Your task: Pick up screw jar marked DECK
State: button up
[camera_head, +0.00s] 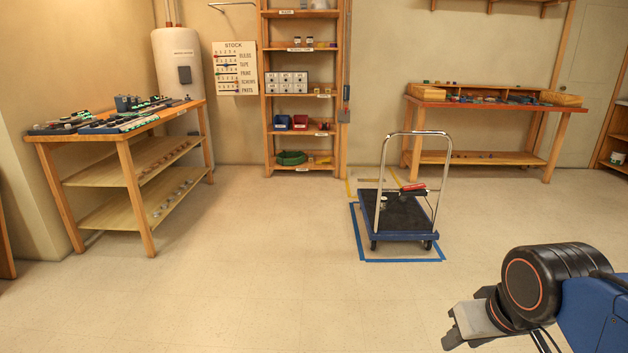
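No jar with a readable DECK mark shows. Two small dark jar-like items with pale parts, a left one (297,42) and a right one (310,42), stand on an upper shelf of the tall wooden rack (265,100) at the back wall. Their markings are too small to read. My gripper (449,328) is at the lower right, over the floor and far from the rack. Nothing shows in it, but its fingers are seen at an angle that hides their gap.
A blue hand trolley (398,236) with a red-handled item (413,187) stands on the floor inside blue tape. A cluttered workbench (125,146) is at the left; another bench (500,104) is at the back right. The floor in the middle is clear.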

aim_at(383, 205)
jog(key=i+u, duration=0.2)
jog(key=i, duration=2.1)
jog(key=i+j+z, duration=0.15)
jog(key=i, duration=1)
jog(key=i+j+z, duration=0.2)
jog(key=i+z, duration=0.2)
jog(key=i, duration=0.15)
jog(key=i+j+z, duration=0.45)
jog(key=i+l, duration=0.05)
jog(key=l, duration=0.05)
